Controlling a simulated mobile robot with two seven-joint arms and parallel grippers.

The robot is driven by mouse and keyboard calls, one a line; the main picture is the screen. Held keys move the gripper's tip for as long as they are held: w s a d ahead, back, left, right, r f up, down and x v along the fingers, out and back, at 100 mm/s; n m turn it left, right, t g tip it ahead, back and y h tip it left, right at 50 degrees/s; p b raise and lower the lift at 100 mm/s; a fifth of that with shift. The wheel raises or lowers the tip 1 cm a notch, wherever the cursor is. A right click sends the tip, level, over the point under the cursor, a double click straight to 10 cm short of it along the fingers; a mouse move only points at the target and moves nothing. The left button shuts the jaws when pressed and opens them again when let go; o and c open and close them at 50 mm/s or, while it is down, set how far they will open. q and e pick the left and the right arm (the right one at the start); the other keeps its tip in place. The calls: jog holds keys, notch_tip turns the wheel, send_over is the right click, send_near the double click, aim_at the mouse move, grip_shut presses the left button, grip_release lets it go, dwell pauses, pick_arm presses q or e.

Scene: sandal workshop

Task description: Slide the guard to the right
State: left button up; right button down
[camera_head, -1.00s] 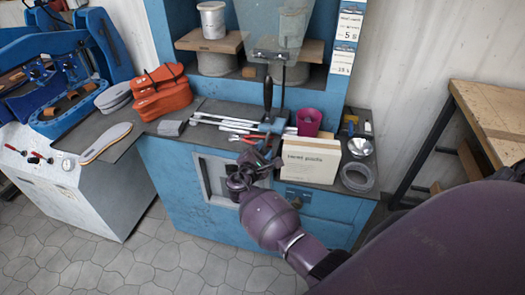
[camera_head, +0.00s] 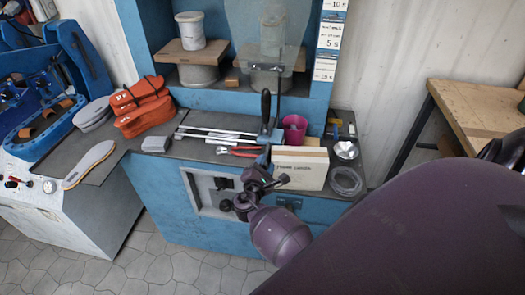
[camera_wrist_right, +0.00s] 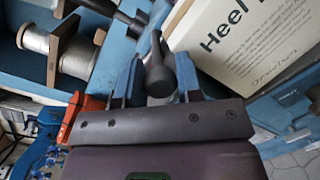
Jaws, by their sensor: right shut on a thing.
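The clear guard (camera_head: 262,38) hangs in front of the blue press. A dark bar crosses its lower edge. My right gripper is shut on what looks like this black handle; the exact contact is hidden. My left gripper is out of view.
A cardboard box (camera_head: 302,168) stands close right of my gripper, with a pink cup (camera_head: 294,128) behind it and a tape roll (camera_head: 345,181) to its right. White rods and red pliers (camera_head: 238,151) lie left of the handle. Orange sandals (camera_head: 143,105) are further left.

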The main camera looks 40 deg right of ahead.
jog(key=c, duration=0.8)
grip_release()
jog(key=shift+s+d, duration=0.2)
jog(key=shift+s, duration=0.05)
jog(key=shift+a, duration=0.15)
jog(key=b+v, duration=0.1)
jog(key=v, duration=0.9)
jog(key=shift+s+a, duration=0.1)
jog(key=shift+a, duration=0.15)
jog(key=a+f+m+t+y, duration=0.25)
jog(key=a+m+y, duration=0.35)
jog(key=m+y, duration=0.45)
jog(key=s+f+m+y, duration=0.1)
jog(key=s, duration=0.3)
jog(key=s+d+f+m+y, duration=0.1)
jog(key=s+y, duration=0.1)
jog(key=s, duration=0.3)
jog(key=s+d+f+m+y, duration=0.1)
jog(key=s+m, duration=0.1)
jog(key=s, duration=0.3)
jog(key=shift+s+d+f+g, duration=0.1)
jog(key=shift+s+f+g, duration=0.15)
jog(key=shift+g, duration=0.1)
